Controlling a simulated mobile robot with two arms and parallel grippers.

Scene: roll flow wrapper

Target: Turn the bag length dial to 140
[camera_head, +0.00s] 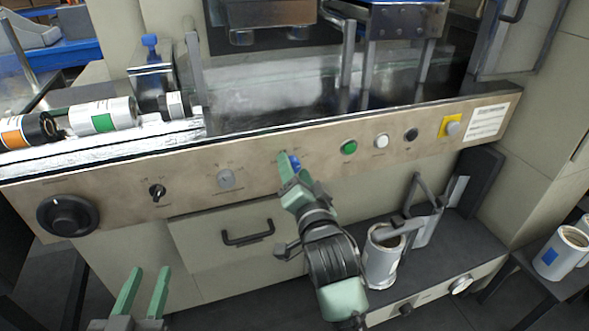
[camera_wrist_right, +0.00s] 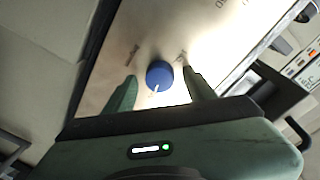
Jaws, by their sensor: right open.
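A blue dial (camera_head: 295,162) sits on the front panel of the machine. In the right wrist view the blue dial (camera_wrist_right: 159,75) has a white pointer line directed toward the lower edge of the picture. Its printed labels are too blurred to read, so I cannot tell its value. My right gripper (camera_head: 289,170) is at this dial and partly hides it in the head view. Its fingers (camera_wrist_right: 160,80) are open on either side of the dial, with visible gaps. My left gripper (camera_head: 146,278) is open and empty, low in front of the machine.
The panel (camera_head: 120,180) also carries a large black knob (camera_head: 68,215), a black switch (camera_head: 157,192), a grey knob (camera_head: 226,179), a green button (camera_head: 349,147) and a white button (camera_head: 381,141). A drawer handle (camera_head: 247,235) is below. A metal canister (camera_head: 381,258) stands at the lower right.

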